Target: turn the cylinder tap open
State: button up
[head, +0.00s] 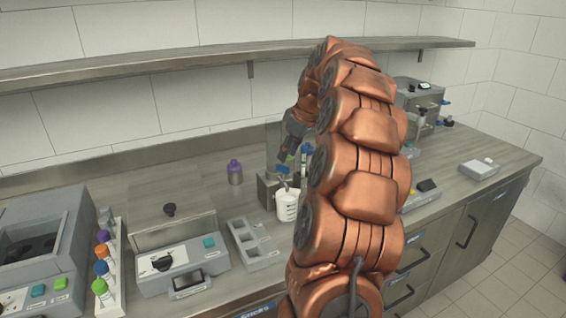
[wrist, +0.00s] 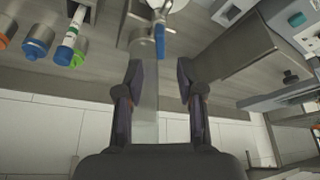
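The tap's blue handle (wrist: 160,40) lies just beyond my fingertips in the wrist view, roughly in line with the gap between them. In the head view the blue handle (head: 282,169) shows small, on the grey block (head: 266,190). A white cup (head: 287,207) stands at this block, and its edge shows at the top of the wrist view (wrist: 170,4). A clear cylinder (head: 273,140) rises above the block, partly behind my gripper. My gripper (wrist: 160,80) is open, fingers apart, with no solid object gripped between them. My arm hides part of the area in the head view.
A purple bottle (head: 235,173) stands left of the block. A device with a clear lid and black knob (head: 169,209), a grey compartment tray (head: 254,244) and a rack of capped tubes (head: 111,270) stand on the left. A shelf (head: 200,61) runs along the wall.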

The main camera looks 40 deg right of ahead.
aim_at(282, 166)
jog(key=shift+p+x, duration=0.4)
jog(key=shift+x, duration=2.15)
grip_shut()
